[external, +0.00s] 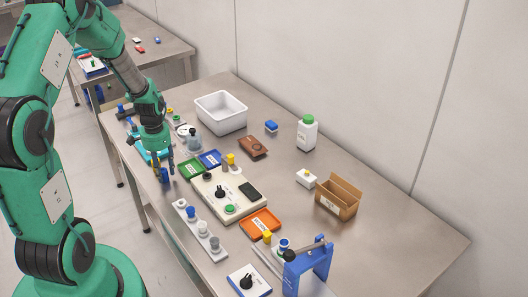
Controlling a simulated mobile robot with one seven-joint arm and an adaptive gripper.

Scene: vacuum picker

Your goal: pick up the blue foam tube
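My gripper (164,173) points down at the left edge of the table, near a turquoise tray (143,156). A small dark blue piece (165,175) shows at its fingertips. It may be the blue foam tube, but it is too small to tell, and I cannot tell whether the fingers are closed on it. The gap between the fingers is not clear in this view. No other thing is clearly a blue foam tube.
A white bin (221,112), green tray (191,168), blue tray (210,159) and control panel (229,194) are nearby. Farther off are a white bottle (307,134), an open cardboard box (338,198), an orange tray (260,224) and a blue stand (308,270). The table's right side is mostly clear.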

